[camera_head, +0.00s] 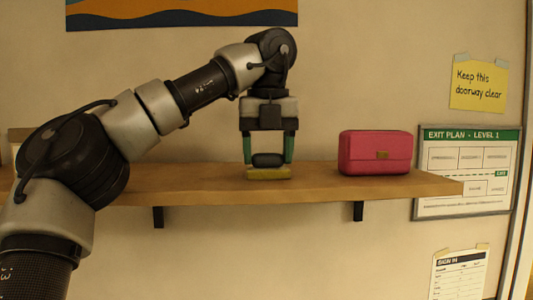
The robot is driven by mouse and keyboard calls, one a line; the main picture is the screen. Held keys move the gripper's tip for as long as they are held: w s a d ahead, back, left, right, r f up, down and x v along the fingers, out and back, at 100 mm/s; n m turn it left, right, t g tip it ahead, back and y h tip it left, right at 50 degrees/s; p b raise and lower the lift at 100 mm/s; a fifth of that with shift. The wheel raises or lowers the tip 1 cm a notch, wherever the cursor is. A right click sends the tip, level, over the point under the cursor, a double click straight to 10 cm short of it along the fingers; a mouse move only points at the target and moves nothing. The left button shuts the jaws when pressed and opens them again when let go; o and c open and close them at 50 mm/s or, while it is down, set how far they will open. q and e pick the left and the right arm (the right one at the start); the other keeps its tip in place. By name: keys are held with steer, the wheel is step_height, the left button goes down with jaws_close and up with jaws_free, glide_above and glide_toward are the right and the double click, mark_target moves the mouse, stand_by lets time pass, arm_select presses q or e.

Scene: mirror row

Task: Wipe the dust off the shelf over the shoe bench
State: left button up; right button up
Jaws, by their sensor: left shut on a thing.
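The wooden shelf (400,185) is fixed to the wall on black brackets and runs across the view. My left gripper (268,160) points down over the middle of the shelf. It is shut on a dark handle above a yellow pad (268,174), which looks like a wiping block. The pad is at the shelf's top surface and seems to touch it. I cannot make out any dust on the shelf. My left arm hides part of the shelf at the left. My right gripper and the shoe bench are not in view.
An exit plan (468,170) and a yellow note (479,85) are on the wall at the right. A picture (180,14) hangs above.

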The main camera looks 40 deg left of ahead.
arm_select(q)
steer(key=shift+s+d+f, duration=0.25)
steer(key=shift+s+d, duration=0.7)
steer(key=shift+s, duration=0.2)
steer(key=shift+s+d+r, duration=0.1)
steer(key=shift+s+d, duration=0.25)
steer(key=shift+s, duration=0.1)
steer(key=shift+r, duration=0.1)
step_height(320, 180, up, 2)
steer(key=shift+w+r+p, duration=0.15)
steer(key=shift+r+p, duration=0.1)
steer(key=shift+p, duration=0.9)
step_height(320, 180, up, 4)
steer(key=shift+f, duration=0.2)
